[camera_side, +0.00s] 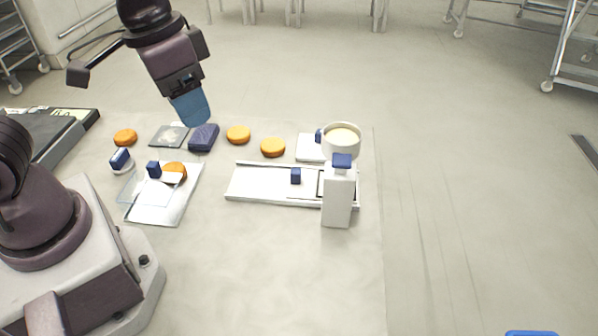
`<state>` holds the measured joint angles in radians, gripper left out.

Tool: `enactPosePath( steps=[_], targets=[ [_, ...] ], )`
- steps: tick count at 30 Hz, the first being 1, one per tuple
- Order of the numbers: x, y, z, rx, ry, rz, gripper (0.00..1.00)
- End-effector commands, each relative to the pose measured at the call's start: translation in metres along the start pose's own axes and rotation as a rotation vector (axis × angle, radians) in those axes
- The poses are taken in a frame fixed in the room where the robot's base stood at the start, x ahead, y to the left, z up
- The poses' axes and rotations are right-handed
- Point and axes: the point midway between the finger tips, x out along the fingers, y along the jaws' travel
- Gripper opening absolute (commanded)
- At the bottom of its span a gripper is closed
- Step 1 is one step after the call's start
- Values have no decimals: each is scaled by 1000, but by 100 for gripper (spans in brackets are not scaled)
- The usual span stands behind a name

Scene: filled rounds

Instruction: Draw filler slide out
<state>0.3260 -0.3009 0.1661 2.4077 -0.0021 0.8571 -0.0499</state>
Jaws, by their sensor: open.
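The filler slide looks like a flat white plate with a blue knob (296,176), lying in a long white railed track (250,185). A white bottle with a blue cap (338,200) stands in front of the track's right end and hides part of it. A round cup of cream filling (342,138) stands behind that end. My gripper (191,110), with blue fingers, is open and empty. It hangs in the air at the upper left, well away from the slide knob and above a dark blue block (203,138).
Orange rounds lie about, including one (238,134) and another (272,147) behind the track. A white tray (150,213) at left holds a blue-knobbed piece and an orange round. A small blue-topped item (121,159) sits left. The table front is clear.

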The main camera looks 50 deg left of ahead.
Motion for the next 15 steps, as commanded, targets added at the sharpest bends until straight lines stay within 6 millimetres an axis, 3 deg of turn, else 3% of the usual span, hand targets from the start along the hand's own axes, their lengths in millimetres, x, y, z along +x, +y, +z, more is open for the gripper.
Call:
enactPosePath(
  steps=[8,15],
  targets=[
    [90,11,-42,-196,-141,-132,49],
    [154,0,-80,-443,-39,-325,49]
  ],
)
